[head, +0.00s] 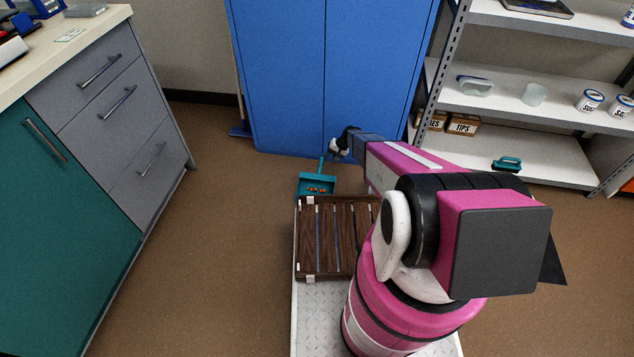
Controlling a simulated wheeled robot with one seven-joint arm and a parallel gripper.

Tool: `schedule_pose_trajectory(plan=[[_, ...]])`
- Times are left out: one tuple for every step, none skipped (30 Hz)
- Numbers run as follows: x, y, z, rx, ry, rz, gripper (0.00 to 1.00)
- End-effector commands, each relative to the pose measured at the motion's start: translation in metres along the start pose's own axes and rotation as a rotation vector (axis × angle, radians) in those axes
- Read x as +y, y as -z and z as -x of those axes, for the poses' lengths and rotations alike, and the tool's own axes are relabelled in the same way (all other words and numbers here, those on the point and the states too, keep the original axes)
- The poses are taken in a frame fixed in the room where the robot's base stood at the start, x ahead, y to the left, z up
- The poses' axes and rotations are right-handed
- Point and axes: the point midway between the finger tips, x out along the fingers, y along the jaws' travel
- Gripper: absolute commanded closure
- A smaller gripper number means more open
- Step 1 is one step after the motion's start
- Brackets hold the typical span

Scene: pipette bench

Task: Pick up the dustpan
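The teal dustpan (316,186) lies on the brown floor in front of the blue cabinet, just beyond the slatted wooden deck. Several small orange-red bits lie in its pan. Its handle points away from me toward the cabinet. My gripper (336,148) is at the far end of my pink arm, low in front of the cabinet doors and close to the handle's far end. The fingers are small and partly hidden by my arm, so I cannot tell if they touch the handle or are open or shut.
A bench with drawers (115,100) stands at the left. A blue cabinet (280,80) closes off the back. White shelving (515,105) at the right holds tubs, boxes and a teal brush (507,164). A broom (240,130) leans left of the cabinet. Floor at left centre is clear.

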Motion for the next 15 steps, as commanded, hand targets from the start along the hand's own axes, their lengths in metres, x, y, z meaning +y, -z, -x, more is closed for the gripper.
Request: schedule_pose_trajectory(plan=[[0.009, 0.013, -0.023, 0.004, 0.014, -0.011, 0.71], [0.012, 0.015, -0.03, 0.007, 0.021, -0.016, 0.71], [0.015, 0.017, -0.038, 0.01, 0.03, -0.022, 0.71], [0.016, 0.019, -0.043, 0.012, 0.035, -0.024, 0.71], [0.017, 0.02, -0.046, 0.013, 0.039, -0.026, 0.71], [0.018, 0.02, -0.05, 0.015, 0.043, -0.029, 0.71], [0.019, 0.021, -0.053, 0.016, 0.044, -0.03, 0.71], [0.019, 0.021, -0.055, 0.016, 0.045, -0.03, 0.71], [0.019, 0.02, -0.059, 0.017, 0.046, -0.031, 0.71], [0.019, 0.02, -0.061, 0.017, 0.046, -0.031, 0.71], [0.019, 0.02, -0.065, 0.017, 0.045, -0.031, 0.71], [0.019, 0.02, -0.07, 0.016, 0.045, -0.031, 0.71], [0.019, 0.02, -0.074, 0.016, 0.045, -0.03, 0.71], [0.018, 0.02, -0.079, 0.016, 0.045, -0.03, 0.71], [0.018, 0.021, -0.085, 0.015, 0.045, -0.03, 0.71]])
